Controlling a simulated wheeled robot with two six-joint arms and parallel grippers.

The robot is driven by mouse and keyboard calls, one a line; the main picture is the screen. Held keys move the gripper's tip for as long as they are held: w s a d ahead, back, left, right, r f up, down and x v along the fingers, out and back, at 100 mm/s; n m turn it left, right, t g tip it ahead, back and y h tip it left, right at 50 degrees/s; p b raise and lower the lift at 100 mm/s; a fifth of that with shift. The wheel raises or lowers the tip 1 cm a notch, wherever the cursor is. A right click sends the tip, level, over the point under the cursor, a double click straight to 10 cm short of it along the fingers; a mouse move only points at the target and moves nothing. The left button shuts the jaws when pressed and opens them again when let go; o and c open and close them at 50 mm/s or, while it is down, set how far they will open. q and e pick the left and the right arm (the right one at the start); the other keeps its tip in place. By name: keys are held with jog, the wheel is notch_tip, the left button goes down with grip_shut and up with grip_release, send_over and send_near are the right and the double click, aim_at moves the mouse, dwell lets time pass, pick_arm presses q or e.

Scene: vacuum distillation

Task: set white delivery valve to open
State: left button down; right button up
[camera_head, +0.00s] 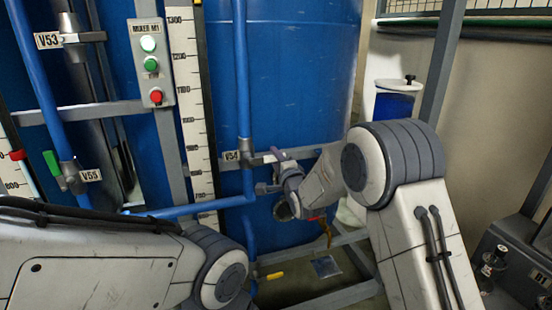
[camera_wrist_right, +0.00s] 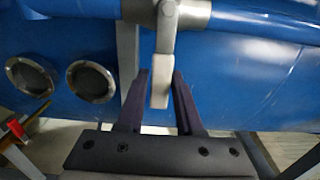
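The white delivery valve appears to be the one beside the V54 tag (camera_head: 231,156), on a vertical blue pipe. Its pale handle (camera_head: 262,160) points right in the head view. In the right wrist view, the pale handle (camera_wrist_right: 161,88) hangs from a grey valve body (camera_wrist_right: 185,13) on a blue pipe. My right gripper (camera_head: 279,160) is at the handle's end. In the right wrist view, its two dark fingers (camera_wrist_right: 160,82) stand apart on either side of the handle, with gaps visible. My left gripper is out of view; only my left arm shows.
A button box (camera_head: 150,62) and scale (camera_head: 192,95) stand before the blue tanks (camera_head: 300,70). A yellow handle (camera_head: 275,276) is low down.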

grip_shut()
dwell(1.2)
